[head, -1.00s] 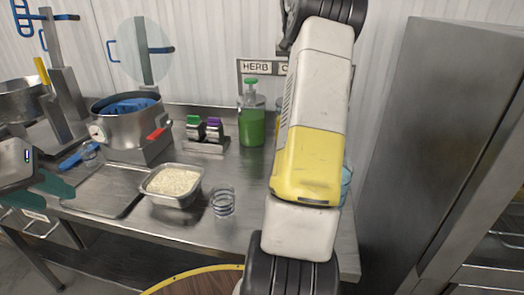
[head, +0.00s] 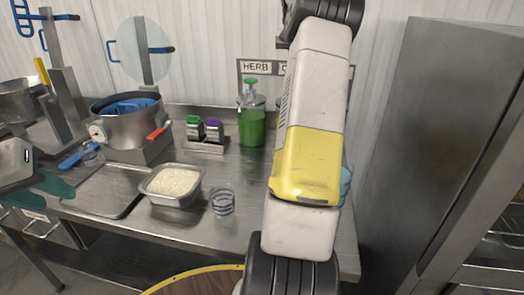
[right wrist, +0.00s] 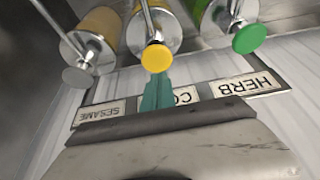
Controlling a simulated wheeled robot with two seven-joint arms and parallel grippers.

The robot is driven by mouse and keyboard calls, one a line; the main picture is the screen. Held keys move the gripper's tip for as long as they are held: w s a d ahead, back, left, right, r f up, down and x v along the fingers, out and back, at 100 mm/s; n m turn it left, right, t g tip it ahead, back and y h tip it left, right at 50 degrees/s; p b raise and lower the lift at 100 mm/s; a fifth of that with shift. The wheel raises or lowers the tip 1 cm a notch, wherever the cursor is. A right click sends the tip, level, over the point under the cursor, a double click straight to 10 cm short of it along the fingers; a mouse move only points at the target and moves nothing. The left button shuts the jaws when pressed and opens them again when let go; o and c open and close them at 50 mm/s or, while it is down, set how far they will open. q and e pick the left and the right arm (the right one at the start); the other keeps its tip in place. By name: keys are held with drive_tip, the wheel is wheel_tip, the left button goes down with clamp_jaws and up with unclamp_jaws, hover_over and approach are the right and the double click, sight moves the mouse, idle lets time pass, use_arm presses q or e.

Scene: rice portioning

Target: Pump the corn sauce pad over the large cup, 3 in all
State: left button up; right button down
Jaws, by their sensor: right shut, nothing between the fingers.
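In the right wrist view, seen upside down, the corn pump's yellow pad (right wrist: 156,58) sits in the middle on its bottle, above a partly covered label. My right gripper (right wrist: 157,84) is shut and empty, its teal fingers close to the pad's edge. I cannot tell whether they touch. In the head view my right arm hides that gripper and most of the corn bottle. A clear ringed cup (head: 222,202) stands upright on the table; I cannot tell whether it is the large one. My left gripper (head: 48,188) is at the left edge, its jaw gap unclear.
The herb pump's green pad (right wrist: 249,39) and sesame pump's grey pad (right wrist: 77,77) flank the corn pad. A rice pan (head: 172,200), an empty tray (head: 108,207) and a pot (head: 130,130) stand left. A light-blue object (head: 346,183) is partly hidden behind my right arm.

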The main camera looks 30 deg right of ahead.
drive_tip(key=shift+r, duration=2.3)
drive_tip(key=s+a+r+n+t+y, duration=0.15)
drive_tip(key=s+a, duration=0.25)
drive_tip(key=a, duration=0.7)
drive_tip(key=s+a+r+n, duration=0.25)
drive_tip(key=s+a, duration=0.25)
drive_tip(key=a, duration=0.6)
drive_tip(key=s+a+f+n+y, duration=0.2)
drive_tip(key=s+a+f, duration=0.5)
drive_tip(key=s, duration=0.4)
drive_tip(key=s+a+f+n+t+y, duration=0.1)
drive_tip(key=s+a+f+n, duration=0.1)
drive_tip(key=s+a+f, duration=0.4)
drive_tip(key=s+a, duration=0.4)
drive_tip(key=s, duration=0.1)
drive_tip(key=shift+a+f+n+y, duration=0.3)
drive_tip(key=shift+f+y, duration=0.05)
drive_tip(key=shift+f, duration=0.05)
drive_tip(key=shift+s+d, duration=0.1)
